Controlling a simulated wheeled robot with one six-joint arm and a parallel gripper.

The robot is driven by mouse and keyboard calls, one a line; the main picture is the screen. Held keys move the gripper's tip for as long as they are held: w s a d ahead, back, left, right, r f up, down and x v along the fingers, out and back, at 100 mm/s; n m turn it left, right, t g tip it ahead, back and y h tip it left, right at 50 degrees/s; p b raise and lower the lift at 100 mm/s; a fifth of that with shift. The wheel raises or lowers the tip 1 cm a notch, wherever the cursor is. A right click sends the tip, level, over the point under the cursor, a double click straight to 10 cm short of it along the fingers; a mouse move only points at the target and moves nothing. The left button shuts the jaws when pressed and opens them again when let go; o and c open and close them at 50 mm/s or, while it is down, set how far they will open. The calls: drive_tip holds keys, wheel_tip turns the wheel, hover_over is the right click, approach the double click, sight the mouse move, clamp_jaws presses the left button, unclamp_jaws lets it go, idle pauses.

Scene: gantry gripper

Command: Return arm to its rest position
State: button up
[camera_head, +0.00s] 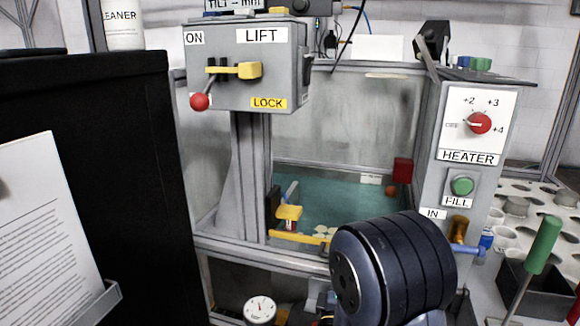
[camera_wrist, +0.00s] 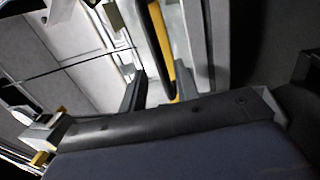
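My arm's dark rounded joint (camera_head: 395,265) stands at the bottom centre-right of the head view, in front of the tank's front edge. My gripper is hidden in the head view. In the wrist view my gripper (camera_wrist: 162,78) shows two dark fingers standing apart. A yellow bar (camera_wrist: 160,45) runs lengthwise in the view between or just beyond them, nearer the right finger. A pale gap shows beside the left finger. I cannot tell whether a finger touches the bar.
A water tank (camera_head: 340,205) lies behind my arm. The lift box (camera_head: 245,70) with its red-knobbed lever is above it. The heater panel (camera_head: 470,130) is right. A black cabinet (camera_head: 90,140) stands left. A green-handled tool (camera_head: 543,245) and gauge (camera_head: 260,309) are near the front.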

drive_tip(key=x, duration=0.4)
drive_tip(key=shift+w+d+b, duration=0.15)
drive_tip(key=shift+w+b, duration=0.15)
drive_tip(key=shift+w+d+r, duration=0.1)
drive_tip(key=shift+w+r, duration=0.1)
drive_tip(key=shift+w, duration=0.1)
drive_tip(key=shift+s+r+p, duration=0.1)
drive_tip(key=shift+r+p, duration=0.2)
drive_tip(key=shift+p, duration=0.05)
